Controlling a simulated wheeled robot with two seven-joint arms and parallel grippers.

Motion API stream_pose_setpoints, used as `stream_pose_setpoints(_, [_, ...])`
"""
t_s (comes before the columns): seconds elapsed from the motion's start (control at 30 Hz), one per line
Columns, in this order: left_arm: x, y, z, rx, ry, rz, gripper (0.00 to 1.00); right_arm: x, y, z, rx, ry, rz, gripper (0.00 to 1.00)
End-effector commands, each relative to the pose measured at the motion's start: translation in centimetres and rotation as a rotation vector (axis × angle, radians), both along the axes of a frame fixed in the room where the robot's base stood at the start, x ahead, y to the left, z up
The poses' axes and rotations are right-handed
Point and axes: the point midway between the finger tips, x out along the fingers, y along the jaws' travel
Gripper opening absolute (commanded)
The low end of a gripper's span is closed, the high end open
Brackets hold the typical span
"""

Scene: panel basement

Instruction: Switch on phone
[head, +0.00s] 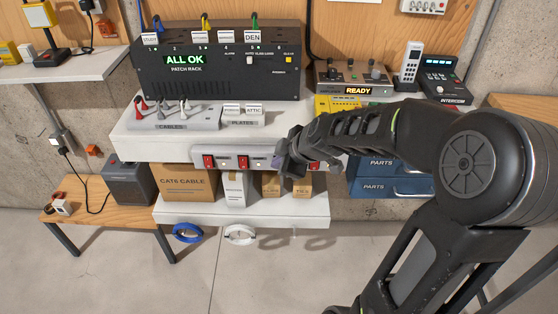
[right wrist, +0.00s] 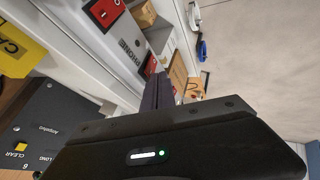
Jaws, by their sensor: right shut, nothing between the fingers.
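A white power strip (head: 225,153) with red rocker switches runs along the front under the shelf. Two red switches (head: 209,162) (head: 244,163) show left of my right gripper (head: 285,162), and part of another (head: 313,165) shows just right of it. In the right wrist view the PHONE label (right wrist: 130,52) lies between two red switches, one at the top (right wrist: 103,12) and one (right wrist: 150,65) close to my fingertips (right wrist: 165,88). My right gripper is shut and empty in front of the strip; contact cannot be told. My left gripper is out of view.
The shelf (head: 150,148) above holds a patch rack (head: 215,75) reading ALL OK, an amplifier reading READY (head: 345,78) and an intercom (head: 440,80). Cardboard boxes (head: 188,183) stand on a lower shelf. Blue drawers (head: 385,187) are at right. The floor in front is clear.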

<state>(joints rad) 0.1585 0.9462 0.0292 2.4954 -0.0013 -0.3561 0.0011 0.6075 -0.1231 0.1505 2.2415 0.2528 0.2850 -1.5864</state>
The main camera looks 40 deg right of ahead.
Motion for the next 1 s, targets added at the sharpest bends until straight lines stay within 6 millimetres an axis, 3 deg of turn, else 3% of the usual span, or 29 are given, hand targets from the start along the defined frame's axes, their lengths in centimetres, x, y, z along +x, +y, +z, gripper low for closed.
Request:
stream_pose_setpoints(0.17, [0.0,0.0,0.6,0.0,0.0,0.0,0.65,0.2,-0.1,0.3,0.011,0.012,0.001,0.0])
stream_pose_setpoints(0.3, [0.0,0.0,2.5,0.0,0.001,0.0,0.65,0.9,-0.6,1.1,0.059,0.074,0.002,0.0])
stream_pose_setpoints(0.37, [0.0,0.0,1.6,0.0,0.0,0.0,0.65,0.7,-0.5,0.3,0.055,0.068,0.001,0.0])
stream_pose_setpoints(0.57, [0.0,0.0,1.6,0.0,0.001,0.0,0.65,0.7,-0.5,0.4,0.054,0.066,0.001,0.0])
stream_pose_setpoints(1.0, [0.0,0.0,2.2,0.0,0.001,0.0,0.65,0.7,-0.5,1.9,0.054,0.066,0.001,0.0])
